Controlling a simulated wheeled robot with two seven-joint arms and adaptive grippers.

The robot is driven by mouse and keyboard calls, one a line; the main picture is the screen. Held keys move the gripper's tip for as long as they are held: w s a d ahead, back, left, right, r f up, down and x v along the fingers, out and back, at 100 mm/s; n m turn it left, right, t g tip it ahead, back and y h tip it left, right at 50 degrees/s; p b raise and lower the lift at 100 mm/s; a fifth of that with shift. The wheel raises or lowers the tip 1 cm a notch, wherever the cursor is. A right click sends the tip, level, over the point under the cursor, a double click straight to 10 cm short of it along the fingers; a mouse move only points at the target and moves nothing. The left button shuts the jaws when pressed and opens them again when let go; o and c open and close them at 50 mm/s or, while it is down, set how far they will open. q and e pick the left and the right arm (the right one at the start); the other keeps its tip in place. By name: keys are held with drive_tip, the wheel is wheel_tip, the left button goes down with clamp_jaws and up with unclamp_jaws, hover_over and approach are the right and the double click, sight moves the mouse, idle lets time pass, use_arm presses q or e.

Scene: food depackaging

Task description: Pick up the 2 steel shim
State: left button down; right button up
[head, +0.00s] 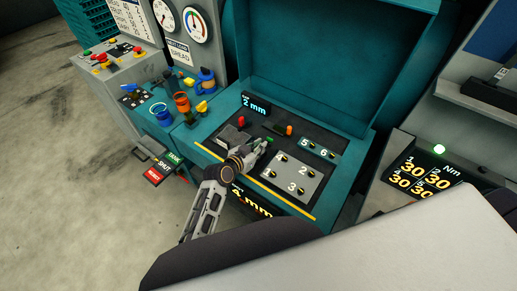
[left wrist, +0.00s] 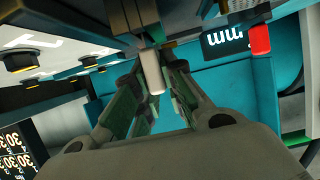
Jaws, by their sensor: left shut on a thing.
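My left gripper (head: 262,147) is over the dark panel of the teal machine, beside the numbered grey plate (head: 286,190). In the left wrist view its green-padded fingers (left wrist: 150,105) are shut on a small pale grey piece (left wrist: 152,72), which looks like the steel shim. The fingers hide part of it, and no 2 marking on it can be read. A display (head: 255,104) behind the gripper reads 2 mm. My right gripper is not in view.
A red knob (head: 241,121) and an orange-tipped part (head: 289,131) stand close to the gripper. The raised teal housing (head: 300,60) closes off the back. Gauges (head: 194,24) and levers stand at left; a torque readout (head: 425,178) is at right.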

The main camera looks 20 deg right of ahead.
use_arm(q)
drive_tip(key=shift+r+b, duration=0.35)
drive_tip(key=shift+r, duration=4.7)
